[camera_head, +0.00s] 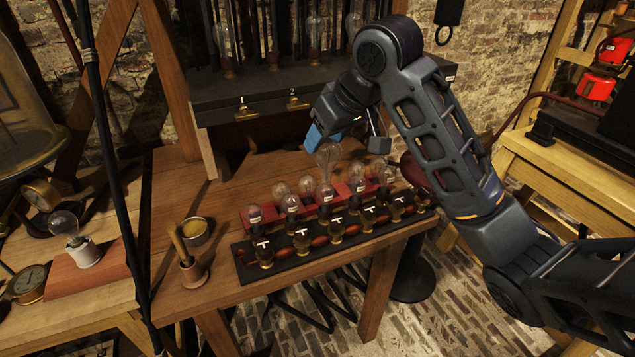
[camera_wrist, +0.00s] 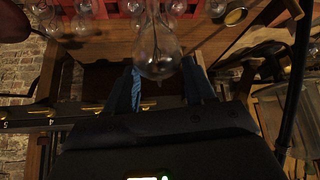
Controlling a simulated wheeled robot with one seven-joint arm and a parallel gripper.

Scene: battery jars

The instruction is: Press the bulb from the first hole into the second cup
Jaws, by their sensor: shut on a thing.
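My gripper (camera_head: 335,142) is shut on a clear glass bulb (camera_head: 327,156), with blue fingers, above the back of the red rack (camera_head: 342,190). In the wrist view the held bulb (camera_wrist: 158,52) shows between the fingers (camera_wrist: 162,90), its narrow stem pointing away. The red rack holds several clear bulbs (camera_head: 281,190), some with white labels. In front of it lies a black strip (camera_head: 247,276) with a row of brass cups (camera_head: 301,242). Which hole and cup count as first or second cannot be told from these views. The held bulb is apart from the cups.
A bulb on a white socket (camera_head: 85,257) stands further left. The wooden tabletop (camera_head: 170,185) is clear behind the dish.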

